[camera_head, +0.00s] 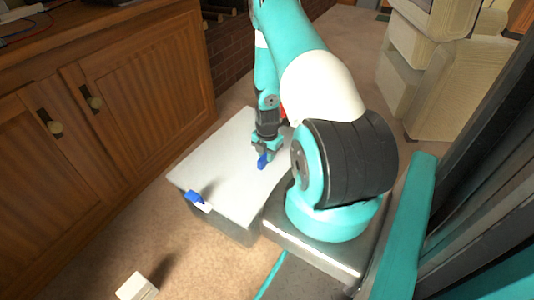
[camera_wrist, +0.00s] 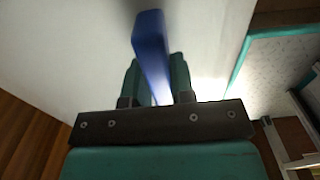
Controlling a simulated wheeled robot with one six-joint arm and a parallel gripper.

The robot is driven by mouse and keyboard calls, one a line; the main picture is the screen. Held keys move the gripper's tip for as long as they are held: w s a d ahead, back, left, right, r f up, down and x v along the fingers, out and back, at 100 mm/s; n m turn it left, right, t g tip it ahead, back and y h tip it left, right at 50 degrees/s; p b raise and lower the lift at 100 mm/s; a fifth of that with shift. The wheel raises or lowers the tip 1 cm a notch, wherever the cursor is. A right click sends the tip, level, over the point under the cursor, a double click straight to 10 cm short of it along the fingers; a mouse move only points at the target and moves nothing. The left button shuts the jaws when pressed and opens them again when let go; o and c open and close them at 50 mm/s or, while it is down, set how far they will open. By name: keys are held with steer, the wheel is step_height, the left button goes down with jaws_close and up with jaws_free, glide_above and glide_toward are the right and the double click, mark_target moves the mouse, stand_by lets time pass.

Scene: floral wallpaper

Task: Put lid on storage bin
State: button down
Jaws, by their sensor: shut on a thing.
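A grey-white storage bin (camera_head: 232,229) stands on the carpet between the wooden cabinet and my base. A flat pale lid (camera_head: 222,160) lies over its top; I cannot tell whether it is fully seated. A blue clip (camera_head: 194,196) shows at the lid's near left edge. My gripper (camera_head: 264,153) is over the lid's right side, shut on a blue handle (camera_head: 263,161). In the wrist view the blue handle (camera_wrist: 151,45) stands between the two fingers of my gripper (camera_wrist: 157,80), with the pale lid surface (camera_wrist: 80,50) behind it. My arm hides part of the lid's far right side.
A small white block (camera_head: 137,287) lies on the carpet in front. Stacked pale boxes (camera_head: 440,75) stand at the back right. Carpet (camera_head: 110,245) is clear between cabinet and bin.

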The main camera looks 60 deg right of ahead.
steer(key=shift+f, duration=0.25)
steer(key=c, duration=0.9)
jaws_free()
steer(key=shift+r, duration=0.1)
step_height(320, 180, up, 17)
steer(key=p, duration=0.5)
steer(key=shift+r+p, duration=0.15)
steer(key=shift+p, duration=0.25)
